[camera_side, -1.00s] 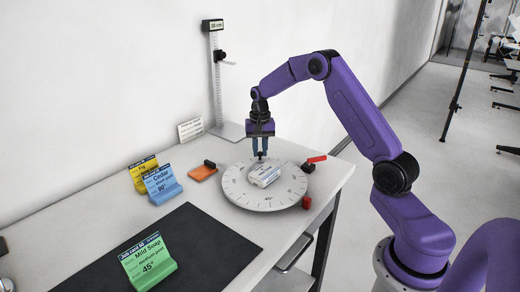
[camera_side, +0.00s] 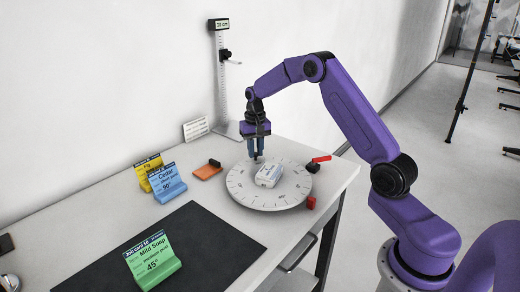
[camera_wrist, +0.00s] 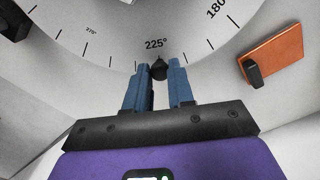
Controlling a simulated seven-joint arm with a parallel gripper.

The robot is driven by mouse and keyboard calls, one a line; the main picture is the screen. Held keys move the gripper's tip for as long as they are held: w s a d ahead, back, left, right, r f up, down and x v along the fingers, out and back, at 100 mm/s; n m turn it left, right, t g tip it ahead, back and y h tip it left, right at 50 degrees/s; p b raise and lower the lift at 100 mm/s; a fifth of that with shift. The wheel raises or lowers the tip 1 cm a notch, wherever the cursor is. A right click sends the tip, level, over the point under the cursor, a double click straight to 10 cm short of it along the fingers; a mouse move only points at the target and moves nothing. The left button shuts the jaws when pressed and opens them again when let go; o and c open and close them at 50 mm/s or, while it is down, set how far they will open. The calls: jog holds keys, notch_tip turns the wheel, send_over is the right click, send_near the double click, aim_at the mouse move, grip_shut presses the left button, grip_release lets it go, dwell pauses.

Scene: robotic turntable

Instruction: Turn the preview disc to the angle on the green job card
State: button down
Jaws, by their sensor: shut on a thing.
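The white preview disc (camera_side: 240,192) lies on the table with degree marks around its rim and a small white box (camera_side: 269,174) on top. My gripper (camera_side: 256,157) points down at the disc's back edge. In the wrist view, my gripper (camera_wrist: 159,72) is shut on a small black knob (camera_wrist: 158,66) on the disc, beside the 225° mark. The green job card (camera_side: 152,260) stands front left and reads Mild Soap, 45°.
Blue (camera_side: 166,183) and yellow (camera_side: 147,170) cards stand at the left. An orange plate with a black grip (camera_side: 208,171) lies left of the disc. A red-handled black clamp (camera_side: 314,166) and red block (camera_side: 311,202) sit right of it. A tall gauge (camera_side: 220,85) stands behind.

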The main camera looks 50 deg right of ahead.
jog(key=shift+w+a+n, duration=0.3)
jog(key=shift+a+n, duration=0.45)
jog(key=shift+w+a+n, duration=0.3)
jog(key=shift+a+n, duration=0.45)
jog(key=shift+w+a+n, duration=0.2)
jog(key=shift+a+n, duration=1.1)
jog(key=shift+a+r, duration=0.1)
jog(key=shift+a, duration=0.05)
jog(key=c, duration=1)
grip_release()
notch_tip(320, 180, up, 17)
jog(key=shift+r, duration=0.15)
